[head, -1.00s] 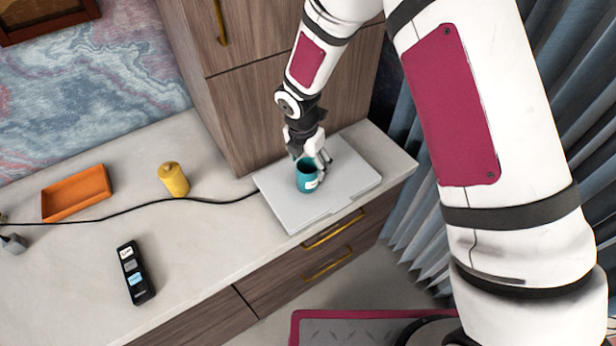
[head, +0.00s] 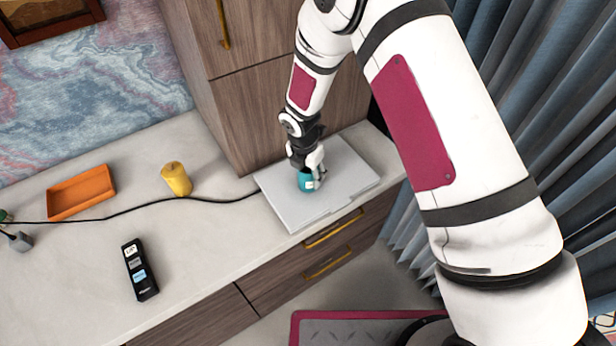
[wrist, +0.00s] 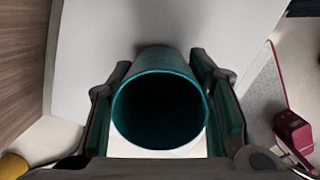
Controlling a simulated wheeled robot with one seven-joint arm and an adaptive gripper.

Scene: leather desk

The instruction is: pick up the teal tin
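The teal tin (head: 306,182) stands on a closed pale grey laptop (head: 342,187) on the desk. Its open round mouth faces the camera in the wrist view (wrist: 160,75). My gripper (head: 311,172) is down over the tin, and its fingers cover part of it in the head view. In the wrist view my gripper (wrist: 160,110) has one finger on each side of the tin, spread apart. A narrow gap seems to show on the right; contact on the left is unclear.
A black cable (head: 135,208) runs to the laptop. A wooden cabinet (head: 270,110) rises close behind.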

